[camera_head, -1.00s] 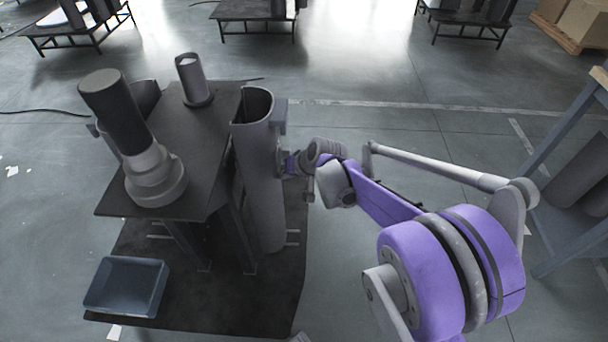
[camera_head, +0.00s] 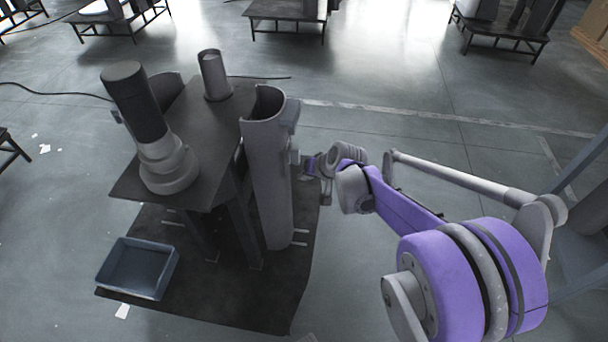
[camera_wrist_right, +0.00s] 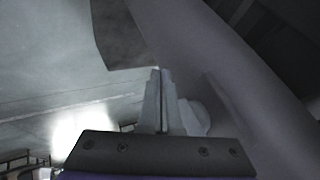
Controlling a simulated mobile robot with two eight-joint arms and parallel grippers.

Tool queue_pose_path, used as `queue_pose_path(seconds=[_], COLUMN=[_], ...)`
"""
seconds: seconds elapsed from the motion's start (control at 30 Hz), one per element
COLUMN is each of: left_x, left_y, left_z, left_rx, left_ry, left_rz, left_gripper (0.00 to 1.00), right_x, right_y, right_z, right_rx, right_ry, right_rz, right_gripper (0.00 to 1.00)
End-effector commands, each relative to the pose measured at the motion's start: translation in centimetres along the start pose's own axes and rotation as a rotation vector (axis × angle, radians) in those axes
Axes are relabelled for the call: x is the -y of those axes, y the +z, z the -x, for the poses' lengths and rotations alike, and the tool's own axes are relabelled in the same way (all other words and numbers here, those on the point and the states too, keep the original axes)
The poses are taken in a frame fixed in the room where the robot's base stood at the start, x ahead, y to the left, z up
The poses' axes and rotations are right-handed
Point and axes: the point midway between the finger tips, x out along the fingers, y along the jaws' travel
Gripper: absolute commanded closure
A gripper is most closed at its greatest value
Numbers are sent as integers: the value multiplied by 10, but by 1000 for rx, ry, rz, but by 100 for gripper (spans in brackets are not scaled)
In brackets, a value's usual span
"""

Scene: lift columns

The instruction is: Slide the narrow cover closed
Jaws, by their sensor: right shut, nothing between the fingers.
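A tall grey curved cover (camera_head: 268,180) stands upright along the right side of the dark lift-column stand (camera_head: 215,140). A bracket-like block (camera_head: 292,113) sits on its outer upper right side. A second curved shell (camera_head: 168,90) shows partly at the back left, mostly hidden by the column; I cannot tell for certain which is the narrow one. My right gripper (camera_head: 311,166) is at the near cover's right side, below the block. In the right wrist view its fingers (camera_wrist_right: 161,98) are shut and empty, beside a large curved grey surface (camera_wrist_right: 225,75). Contact is unclear. My left gripper is out of view.
A dark and grey column (camera_head: 145,125) and a smaller cylinder (camera_head: 214,75) stand on the stand's top. A blue tray (camera_head: 138,268) lies on the base plate at lower left. Open floor (camera_head: 430,130) lies to the right; other low tables stand far behind.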

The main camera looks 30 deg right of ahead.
Motion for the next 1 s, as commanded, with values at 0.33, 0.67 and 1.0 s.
queue_pose_path(seconds=[0.33, 0.67, 1.0], left_x=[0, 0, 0], left_y=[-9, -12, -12], left_z=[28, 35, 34], left_rx=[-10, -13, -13], left_ry=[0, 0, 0], left_rz=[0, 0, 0], left_gripper=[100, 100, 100], right_x=[0, -2, -1], right_y=[-1, 0, 1], right_z=[76, 101, 101], right_rx=[-1, 0, 1], right_ry=[3, 3, 3], right_rz=[-1, 1, 3], right_gripper=[100, 100, 100])
